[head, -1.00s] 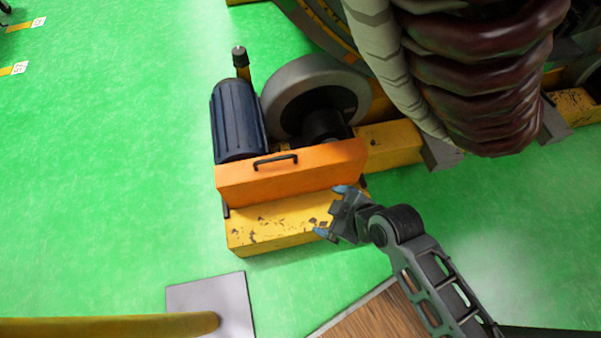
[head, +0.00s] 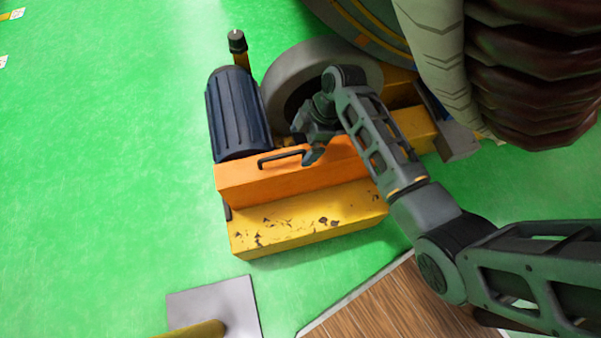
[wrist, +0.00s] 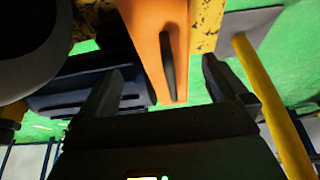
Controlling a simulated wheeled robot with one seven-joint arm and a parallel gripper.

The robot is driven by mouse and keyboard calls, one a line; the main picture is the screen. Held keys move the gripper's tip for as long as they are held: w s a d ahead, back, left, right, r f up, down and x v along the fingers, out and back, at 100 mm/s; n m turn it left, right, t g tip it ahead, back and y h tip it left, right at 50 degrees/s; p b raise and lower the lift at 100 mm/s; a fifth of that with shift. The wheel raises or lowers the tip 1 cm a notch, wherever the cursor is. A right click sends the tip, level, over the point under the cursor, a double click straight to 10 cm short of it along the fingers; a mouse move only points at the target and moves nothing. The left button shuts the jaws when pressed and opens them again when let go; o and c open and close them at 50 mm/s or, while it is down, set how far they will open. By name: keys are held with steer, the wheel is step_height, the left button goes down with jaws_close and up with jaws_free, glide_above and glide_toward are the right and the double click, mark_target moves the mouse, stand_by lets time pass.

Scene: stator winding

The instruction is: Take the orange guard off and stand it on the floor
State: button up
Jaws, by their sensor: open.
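The orange guard (head: 290,176) sits upright on the yellow base, in front of the blue motor and the grey wheel. Its black handle (head: 281,159) is on its top face. My gripper (head: 303,148) is just right of the handle in the head view, by the guard's top. In the wrist view, the orange guard (wrist: 158,45) runs up the middle, with the dark handle (wrist: 168,65) lying between the two open fingers (wrist: 160,85). The jaws are open and hold nothing. I cannot tell how high they are above the handle.
The yellow base (head: 310,220) with chipped paint stands on the green floor (head: 110,190). The blue motor (head: 233,115) and grey wheel (head: 290,75) stand behind the guard. A grey plate (head: 210,305) with a yellow post is at the front.

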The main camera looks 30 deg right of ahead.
mark_target(293, 158)
steer(key=b+x, duration=0.1)
steer(key=x, duration=0.4)
steer(key=shift+s, duration=0.15)
steer(key=shift+a, duration=0.1)
steer(key=shift+c, duration=0.2)
steer(key=shift+r, duration=0.1)
steer(key=c, duration=1.1)
